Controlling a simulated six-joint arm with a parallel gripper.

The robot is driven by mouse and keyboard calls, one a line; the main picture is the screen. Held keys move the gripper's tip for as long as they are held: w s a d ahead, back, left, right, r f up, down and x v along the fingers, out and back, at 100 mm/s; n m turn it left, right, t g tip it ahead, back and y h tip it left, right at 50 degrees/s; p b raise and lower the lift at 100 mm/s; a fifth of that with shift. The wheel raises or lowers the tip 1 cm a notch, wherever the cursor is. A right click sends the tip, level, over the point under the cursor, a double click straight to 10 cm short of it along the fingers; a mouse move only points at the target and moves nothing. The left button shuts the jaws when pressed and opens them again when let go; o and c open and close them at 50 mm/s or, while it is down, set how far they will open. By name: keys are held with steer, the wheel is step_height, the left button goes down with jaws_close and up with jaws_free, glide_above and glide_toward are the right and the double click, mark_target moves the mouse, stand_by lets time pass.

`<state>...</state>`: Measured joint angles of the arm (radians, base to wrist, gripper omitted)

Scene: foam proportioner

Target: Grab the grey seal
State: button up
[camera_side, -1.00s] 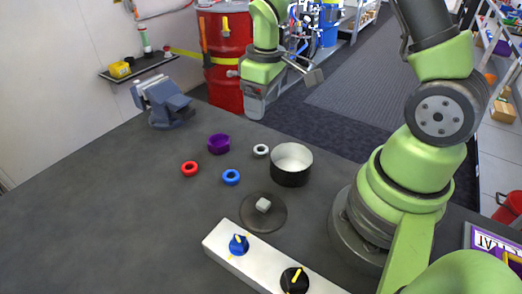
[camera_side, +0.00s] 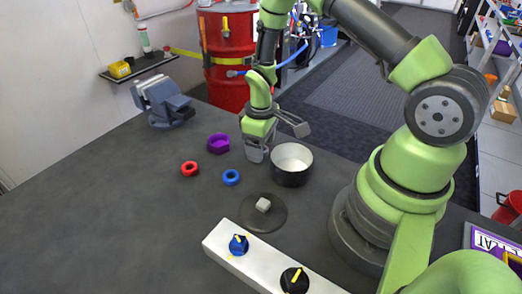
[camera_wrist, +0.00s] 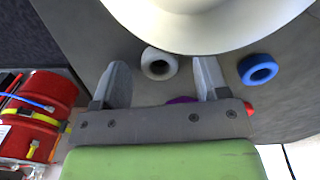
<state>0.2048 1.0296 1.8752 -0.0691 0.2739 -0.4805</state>
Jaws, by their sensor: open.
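The grey seal (camera_wrist: 158,64) is a small light grey ring on the table. In the wrist view it lies between and a little beyond my two fingertips. In the side view my gripper hides it. My gripper (camera_side: 279,140) is open and points down, low over the table beside the black pot. In the wrist view my gripper (camera_wrist: 163,76) shows its two fingers spread wide with nothing held.
The pot (camera_side: 291,175) stands right beside my gripper; its pale inside (camera_wrist: 190,25) fills the top of the wrist view. A blue ring (camera_side: 231,177), red ring (camera_side: 189,169) and purple ring (camera_side: 218,143) lie nearby. A lid (camera_side: 262,222) and a knob panel (camera_side: 262,268) are in front.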

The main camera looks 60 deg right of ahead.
steer(key=shift+f, duration=0.25)
steer(key=c, duration=1)
steer(key=shift+r, duration=0.1)
